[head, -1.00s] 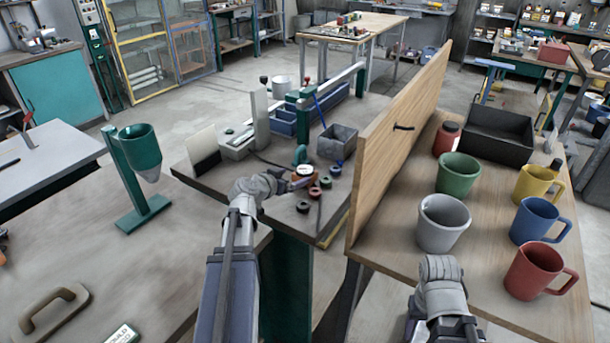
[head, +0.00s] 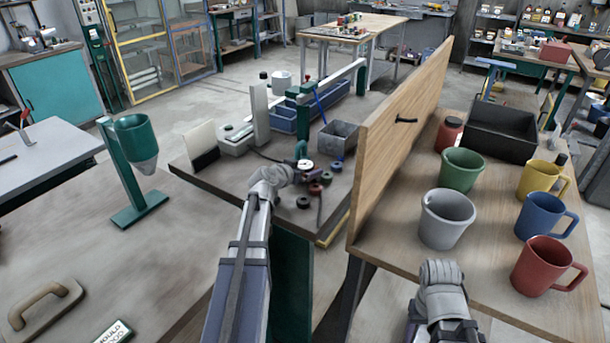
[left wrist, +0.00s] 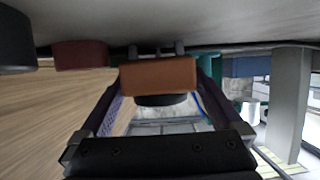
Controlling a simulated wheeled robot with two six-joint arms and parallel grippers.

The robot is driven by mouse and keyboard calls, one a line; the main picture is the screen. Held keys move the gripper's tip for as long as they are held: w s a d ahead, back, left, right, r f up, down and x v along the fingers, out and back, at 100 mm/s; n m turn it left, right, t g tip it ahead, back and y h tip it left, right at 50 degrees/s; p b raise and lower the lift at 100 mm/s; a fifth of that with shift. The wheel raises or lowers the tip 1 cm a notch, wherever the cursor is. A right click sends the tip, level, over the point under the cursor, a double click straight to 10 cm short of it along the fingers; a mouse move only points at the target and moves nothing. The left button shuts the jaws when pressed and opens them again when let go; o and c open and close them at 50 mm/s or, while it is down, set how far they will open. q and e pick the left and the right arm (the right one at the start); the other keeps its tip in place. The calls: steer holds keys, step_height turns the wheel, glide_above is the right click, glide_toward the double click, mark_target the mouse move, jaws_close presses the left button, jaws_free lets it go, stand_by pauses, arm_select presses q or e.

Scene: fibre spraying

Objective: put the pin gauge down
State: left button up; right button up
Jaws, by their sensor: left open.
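The pin gauge appears to be the small orange block with a dark round part in the left wrist view (left wrist: 158,76). Short grey pins show between it and the bench top, which is at the top of this picture. In the head view the pin gauge (head: 307,165) shows a pale round face. My left gripper (head: 298,174) is at the gauge, its open fingers on either side of the block in the left wrist view (left wrist: 160,90). Finger contact cannot be told. My right forearm shows at the bottom right of the head view, but its jaws do not.
Black (head: 303,202), red (head: 315,188) and other small rings lie close beside the gauge. A grey bin (head: 338,143) and a teal upright part (head: 300,149) stand behind it. A wooden panel (head: 405,120) rises to the right, with mugs (head: 541,218) beyond.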

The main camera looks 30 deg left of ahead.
mark_target(305, 164)
arm_select(q)
steer(key=shift+c, duration=0.4)
steer(key=c, duration=1.5)
step_height(305, 164, up, 10)
steer(key=p, duration=1)
steer(key=shift+r, duration=0.1)
